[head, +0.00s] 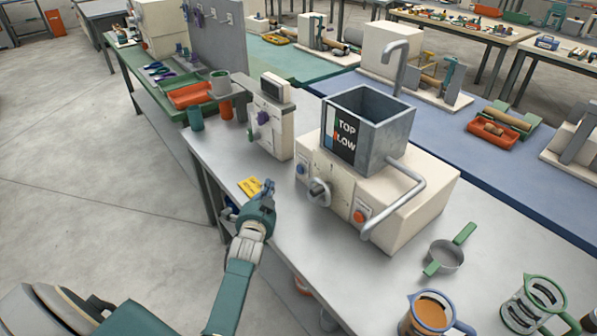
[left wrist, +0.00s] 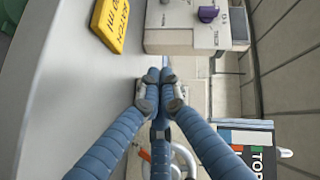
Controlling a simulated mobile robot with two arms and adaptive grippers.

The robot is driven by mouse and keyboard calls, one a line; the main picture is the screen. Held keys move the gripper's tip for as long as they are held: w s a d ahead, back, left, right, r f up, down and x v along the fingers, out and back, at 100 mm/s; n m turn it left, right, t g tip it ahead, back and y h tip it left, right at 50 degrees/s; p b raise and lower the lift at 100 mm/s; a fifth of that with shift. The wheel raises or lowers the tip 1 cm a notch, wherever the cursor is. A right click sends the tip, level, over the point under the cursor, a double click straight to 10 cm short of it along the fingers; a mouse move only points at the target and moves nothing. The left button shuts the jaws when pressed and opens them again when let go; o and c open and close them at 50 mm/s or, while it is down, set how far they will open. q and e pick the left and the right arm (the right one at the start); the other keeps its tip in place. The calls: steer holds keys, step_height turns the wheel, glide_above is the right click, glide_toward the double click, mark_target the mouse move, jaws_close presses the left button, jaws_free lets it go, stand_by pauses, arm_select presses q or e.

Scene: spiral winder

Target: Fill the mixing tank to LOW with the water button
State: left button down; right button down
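The grey metal mixing tank (head: 384,137) stands on a cream machine base (head: 405,205), with a TOP/LOW label (head: 340,137) on its front. The base front has a blue button (head: 301,168), a grey handle (head: 318,192) and a red-orange button (head: 360,216). A bent spout (head: 395,62) rises behind the tank. The water inside cannot be seen. My left gripper (head: 267,187) is over the table, left of the base and apart from the buttons. In the left wrist view its fingertips (left wrist: 160,74) are together, with nothing held. The tank label (left wrist: 258,150) shows there at lower right. My right gripper is not in view.
A yellow card (head: 249,187) lies beside my left gripper. A cream device (head: 270,125) with a purple knob stands left of the tank. A strainer (head: 446,257) and two jugs (head: 428,314) (head: 533,303) stand at the right front. Bare table lies before the base.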

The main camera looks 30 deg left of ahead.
mark_target(300, 169)
arm_select(q)
steer(key=w+d+b, duration=0.1)
steer(key=w, duration=0.1)
steer(key=w+b, duration=0.1)
steer(key=w, duration=0.1)
steer(key=w+d+b, duration=0.1)
steer(key=w+b, duration=0.1)
steer(key=shift+w+d+f, duration=0.2)
steer(key=shift+d, duration=0.1)
steer(key=shift+w+d+r+b, duration=0.2)
steer(key=shift+w+d+b, duration=0.15)
steer(key=shift+w, duration=0.25)
steer(key=shift+w, duration=0.15)
stand_by(0.6)
steer(key=shift+w+d, duration=0.1)
steer(key=shift+w, duration=0.15)
steer(key=shift+w+d+b, duration=0.2)
steer(key=shift+w+b, duration=0.2)
steer(key=shift+b, duration=0.1)
stand_by(2.4)
steer(key=shift+s+a+r+p, duration=0.1)
steer(key=shift+s+a+p, duration=0.15)
steer(key=shift+s+p, duration=0.35)
steer(key=shift+s+a, duration=0.1)
steer(key=shift+s, duration=0.1)
